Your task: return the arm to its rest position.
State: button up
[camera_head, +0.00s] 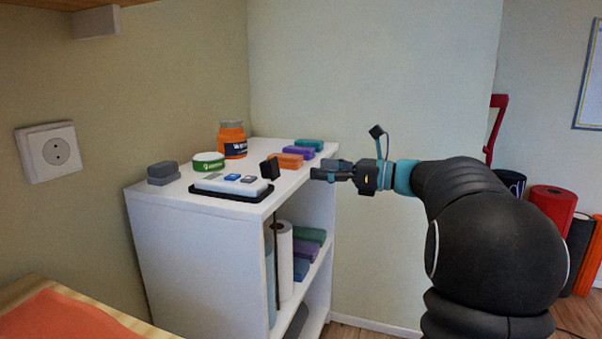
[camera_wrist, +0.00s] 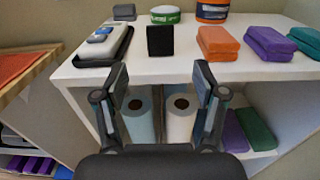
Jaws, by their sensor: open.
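My gripper (camera_head: 318,170) is at the end of my outstretched arm, in front of the white shelf unit's (camera_head: 160,232) right front edge at about top height. In the wrist view my gripper (camera_wrist: 161,82) is open, with its two fingers apart and nothing between them. A small black block (camera_wrist: 160,41) stands upright on the shelf top beyond the fingertips, apart from them. It also shows in the head view (camera_head: 270,169), left of the gripper.
On the shelf top are a black tray (camera_wrist: 122,52) with a white device, a green-and-white tape roll (camera_head: 208,161), an orange jar (camera_head: 232,140), grey blocks (camera_head: 163,172) and coloured blocks (camera_wrist: 217,43). Paper rolls (camera_wrist: 181,115) stand below. Rolled mats (camera_head: 553,205) stand right.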

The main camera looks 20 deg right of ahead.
notch_tip(320, 180, down, 11)
jog(key=s+d+n+g+h, duration=0.1)
jog(key=n+g+h, duration=0.1)
jog(key=n+h, duration=0.2)
jog(key=s+a+f+n+g+h, duration=0.35)
jog(key=s+f+n, duration=0.25)
jog(key=s+f, duration=0.25)
jog(key=s+a+f+n+h, duration=0.1)
jog(key=s+a+n+h, duration=0.2)
jog(key=s+n, duration=0.4)
jog(key=s+a+f+n+h, duration=0.1)
jog(key=s+a+n+h, duration=0.3)
jog(key=s, duration=1.3)
jog(key=n, duration=0.4)
jog(key=shift+f, duration=0.25)
jog(key=shift+t, duration=0.25)
